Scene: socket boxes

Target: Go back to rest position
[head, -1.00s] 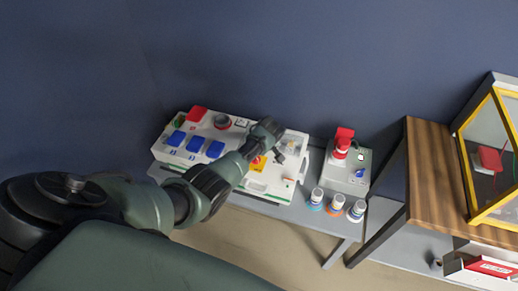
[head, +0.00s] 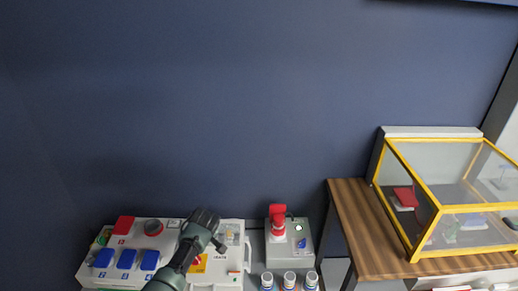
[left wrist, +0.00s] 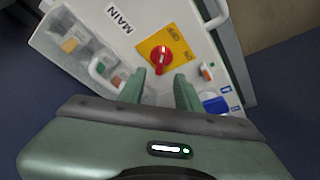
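My left gripper (head: 205,232) is over the right part of a white socket box (head: 100,256) at the lower left of the head view. In the left wrist view its two green fingers (left wrist: 160,90) are apart with nothing between them. Just beyond them is a red rotary switch (left wrist: 161,57) on a yellow plate, beside the label MAIN. The fingers appear apart from the switch. My right gripper is not in view.
A smaller grey box (head: 303,247) with a red plug (head: 278,222) stands to the right. Several white-capped plugs (head: 290,279) stand in front of it. Farther right, a wooden table (head: 350,215) holds a yellow-framed glass case (head: 427,217). Dark blue wall fills the back.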

